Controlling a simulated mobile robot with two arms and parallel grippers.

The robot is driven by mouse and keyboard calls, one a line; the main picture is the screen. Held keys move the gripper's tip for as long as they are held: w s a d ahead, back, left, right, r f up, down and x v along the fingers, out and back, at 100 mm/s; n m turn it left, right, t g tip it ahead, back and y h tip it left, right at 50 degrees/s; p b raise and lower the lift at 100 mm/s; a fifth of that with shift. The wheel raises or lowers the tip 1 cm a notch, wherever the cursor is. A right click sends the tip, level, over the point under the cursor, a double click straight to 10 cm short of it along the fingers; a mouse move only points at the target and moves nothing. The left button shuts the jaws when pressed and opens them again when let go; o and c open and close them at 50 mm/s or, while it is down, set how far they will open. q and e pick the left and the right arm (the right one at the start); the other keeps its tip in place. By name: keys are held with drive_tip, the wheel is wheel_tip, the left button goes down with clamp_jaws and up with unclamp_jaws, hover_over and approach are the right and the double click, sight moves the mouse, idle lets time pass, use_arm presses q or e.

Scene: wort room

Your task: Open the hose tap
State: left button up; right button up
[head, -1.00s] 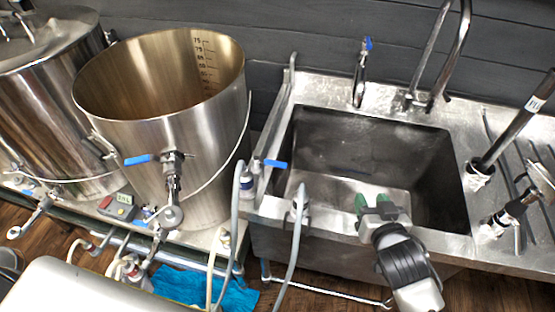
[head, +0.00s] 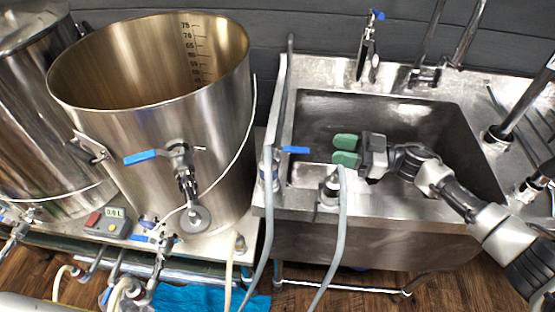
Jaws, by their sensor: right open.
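A tap (head: 268,168) with a blue lever (head: 296,150) stands at the left edge of the sink. Its lever points right, and a grey hose (head: 263,245) hangs down from it. My right gripper (head: 345,150) is over the front of the sink basin, with its green-tipped fingers apart and pointing left. The fingertips are a short way right of the blue lever, and nothing shows between them. My left gripper is not in view.
A second grey hose (head: 333,240) rises to a fitting (head: 329,190) on the sink's front rim, just below my gripper. A large steel kettle (head: 130,135) with a blue-handled valve (head: 180,160) stands at left. The sink basin (head: 440,125) looks empty.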

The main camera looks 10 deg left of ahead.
sight(300, 149)
drive_tip(key=shift+n+g, duration=0.3)
drive_tip(key=shift+g, duration=0.3)
drive_tip(key=a, duration=0.5)
drive_tip(key=a+p, duration=0.1)
drive_tip(key=a, duration=0.2)
drive_tip(key=shift+a+f, duration=0.15)
drive_tip(key=shift+f, duration=0.2)
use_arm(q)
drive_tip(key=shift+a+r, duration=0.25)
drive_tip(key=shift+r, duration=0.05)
use_arm(e)
drive_tip(key=shift+a, duration=0.75)
drive_tip(key=shift+c, duration=0.4)
clamp_jaws()
drive_tip(key=shift+f, duration=0.1)
